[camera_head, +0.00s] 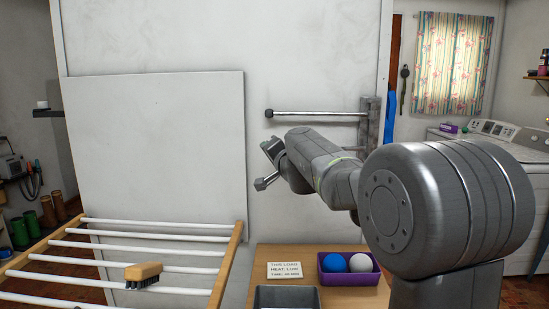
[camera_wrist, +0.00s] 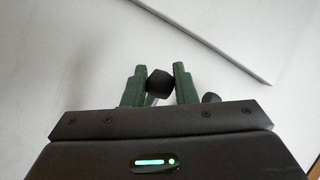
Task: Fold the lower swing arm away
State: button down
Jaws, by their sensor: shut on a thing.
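The wall bracket (camera_head: 369,125) carries an upper swing arm (camera_head: 315,113) that reaches left to a dark end knob. The lower swing arm (camera_head: 262,184) shows its end below and left of my wrist. My wrist and forearm hide most of its length. In the wrist view, my gripper (camera_wrist: 160,87) has its green fingers on either side of a dark end knob (camera_wrist: 160,83), shut on the lower swing arm near that end. A second dark knob (camera_wrist: 211,97) shows right of the fingers, apart from them. The head view hides the fingertips.
A large white board (camera_head: 155,150) leans on the wall at left. A drying rack (camera_head: 120,250) with a brush (camera_head: 143,271) on it stands in front.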

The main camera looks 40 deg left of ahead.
jog(key=shift+w+a+r, duration=0.15)
jog(key=shift+w+a, duration=0.45)
jog(key=shift+a, duration=0.1)
jog(key=c, duration=1.2)
grip_release()
jog(key=shift+d, duration=0.1)
jog(key=b+v, duration=0.3)
jog(key=v, duration=1)
jog(key=shift+d, duration=0.3)
jog(key=shift+s, duration=0.15)
jog(key=shift+c, duration=0.5)
